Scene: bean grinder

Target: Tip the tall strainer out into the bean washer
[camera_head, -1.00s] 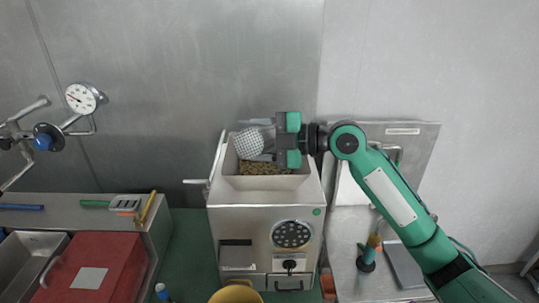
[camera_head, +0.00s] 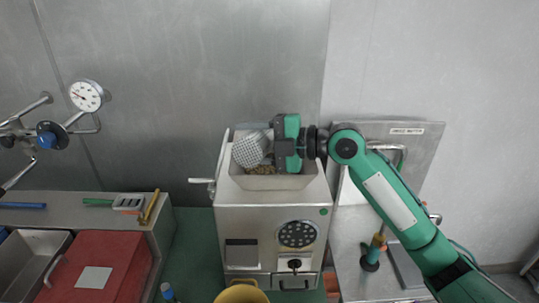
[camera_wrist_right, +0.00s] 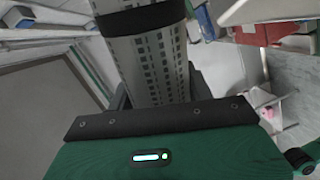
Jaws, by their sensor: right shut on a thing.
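The tall strainer (camera_head: 250,150) is a pale, perforated metal cylinder. My right gripper (camera_head: 275,147) is shut on it and holds it tilted over the open hopper (camera_head: 302,180) of the steel grinder. In the right wrist view the strainer (camera_wrist_right: 155,60) runs up from the jaws, with a dark band near the top. Brown beans (camera_head: 261,169) show in the hopper below it. The strainer's inside is hidden. A steel sink unit (camera_head: 425,155) stands right of the grinder, with a label on its back panel too small to read surely. My left gripper is not in view.
The grinder (camera_head: 238,222) has a side handle at left and a yellow bowl (camera_head: 240,295) in front. A red box (camera_head: 120,255) and a steel tray stand on the left counter. A bottle-like tool (camera_head: 374,250) stands on the right counter. The wall is close behind.

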